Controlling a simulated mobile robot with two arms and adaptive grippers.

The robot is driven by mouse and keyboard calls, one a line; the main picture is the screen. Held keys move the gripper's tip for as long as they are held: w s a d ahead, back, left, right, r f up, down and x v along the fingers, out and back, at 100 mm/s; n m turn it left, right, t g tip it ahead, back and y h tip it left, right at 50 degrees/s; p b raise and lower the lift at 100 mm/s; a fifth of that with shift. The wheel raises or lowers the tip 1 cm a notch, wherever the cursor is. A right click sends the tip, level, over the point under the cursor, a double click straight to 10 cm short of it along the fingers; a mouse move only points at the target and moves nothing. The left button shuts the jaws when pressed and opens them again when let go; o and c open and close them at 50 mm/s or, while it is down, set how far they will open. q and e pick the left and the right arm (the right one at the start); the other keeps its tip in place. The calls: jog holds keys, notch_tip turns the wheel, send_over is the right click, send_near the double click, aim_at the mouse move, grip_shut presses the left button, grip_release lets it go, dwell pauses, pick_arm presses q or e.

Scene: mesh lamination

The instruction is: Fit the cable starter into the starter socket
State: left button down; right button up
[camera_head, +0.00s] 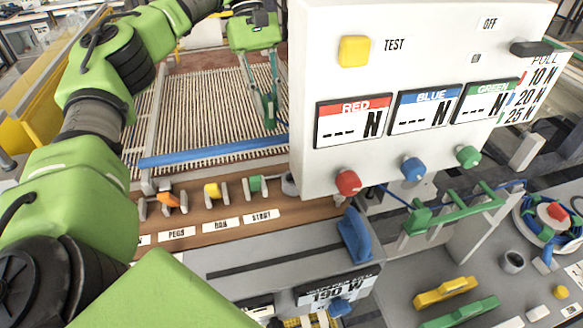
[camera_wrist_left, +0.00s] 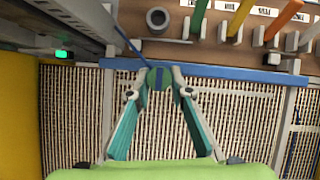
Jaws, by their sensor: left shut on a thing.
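The cable starter (camera_wrist_left: 158,78), a small green-and-blue piece, is pinched between the tips of my left gripper (camera_wrist_left: 160,84) in the left wrist view. A thin blue cable (camera_wrist_left: 128,42) runs from it toward the upper left. In the head view my left gripper (camera_head: 268,116) points down over the ribbed mesh, behind the white panel's left edge; the starter is hard to make out there. A grey round cup with a dark hole, seemingly the starter socket (camera_wrist_left: 158,18), stands on the brown board, apart from the starter. It is partly hidden by the panel in the head view (camera_head: 289,184). My right gripper is not in view.
A white display panel (camera_head: 420,170) stands close right of my left gripper. A blue bar (camera_head: 213,153) crosses between mesh (camera_head: 190,100) and board. Green (camera_head: 257,185), yellow (camera_head: 213,191) and orange (camera_head: 169,200) pieces sit in holders on the board. A cable spool (camera_head: 548,214) lies at right.

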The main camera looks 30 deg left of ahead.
pick_arm(q)
jog(key=s+d+f+b, duration=0.1)
jog(key=s+d, duration=0.1)
jog(key=d, duration=0.1)
jog(key=s+d+f+b, duration=0.1)
jog(key=s+d+b, duration=0.1)
jog(key=d, duration=0.2)
jog(key=s+d+f+b, duration=0.1)
jog(key=s+d+b, duration=0.1)
jog(key=d, duration=0.1)
jog(key=shift+s+d+f, duration=0.2)
jog(key=shift+s+f, duration=0.1)
jog(key=f, duration=0.2)
jog(key=shift+s+d+f, duration=0.1)
jog(key=shift+s+f, duration=0.1)
jog(key=shift+f, duration=0.45)
jog(key=shift+w, duration=0.15)
jog(key=c, duration=1.8)
grip_release()
